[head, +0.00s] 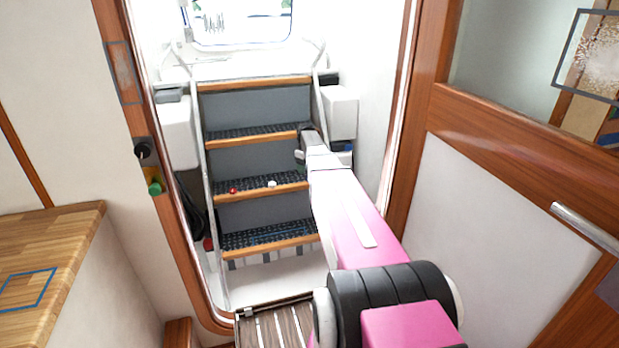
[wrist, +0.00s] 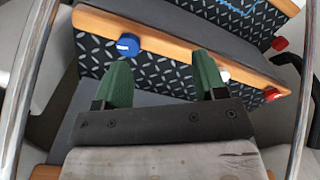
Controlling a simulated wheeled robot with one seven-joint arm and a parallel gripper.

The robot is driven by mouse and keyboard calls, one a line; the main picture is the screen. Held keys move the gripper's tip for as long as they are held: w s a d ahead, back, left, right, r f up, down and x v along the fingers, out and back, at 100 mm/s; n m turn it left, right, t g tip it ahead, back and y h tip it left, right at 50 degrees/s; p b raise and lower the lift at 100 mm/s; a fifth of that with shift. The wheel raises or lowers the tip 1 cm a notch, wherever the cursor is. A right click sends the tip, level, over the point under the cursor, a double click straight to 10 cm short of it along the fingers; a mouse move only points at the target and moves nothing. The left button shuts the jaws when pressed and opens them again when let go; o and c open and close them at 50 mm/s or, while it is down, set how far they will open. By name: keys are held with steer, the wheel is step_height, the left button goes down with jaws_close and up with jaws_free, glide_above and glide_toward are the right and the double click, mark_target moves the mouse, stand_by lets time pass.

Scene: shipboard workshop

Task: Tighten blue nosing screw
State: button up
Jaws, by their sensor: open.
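The blue nosing screw (wrist: 128,44) has a round blue head on a wooden step nosing (wrist: 175,57) in the wrist view. In the head view I cannot make it out; my arm covers the right part of the steps. My gripper (wrist: 160,60) is open, with two green fingers apart and nothing between them. In the wrist view the left fingertip is just below the blue screw, and the blue screw lies left of the middle of the gap. I cannot tell whether they touch. My gripper (head: 302,156) also shows small at the stairs in the head view.
A white screw (wrist: 223,74), partly behind the right finger, and a red screw (wrist: 272,93) share that nosing. Another red object (wrist: 280,43) is near a black hose. Metal handrails (head: 207,170) flank the stairs. The wooden door frame (head: 160,180) bounds the opening.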

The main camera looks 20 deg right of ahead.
steer(key=w+d+r+n, duration=0.1)
steer(key=w+d+r, duration=0.15)
steer(key=w, duration=0.25)
steer(key=f, duration=1.1)
steer(key=shift+w+d+f, duration=0.15)
steer(key=shift+d+f, duration=0.05)
steer(key=shift+d, duration=0.2)
steer(key=c, duration=0.9)
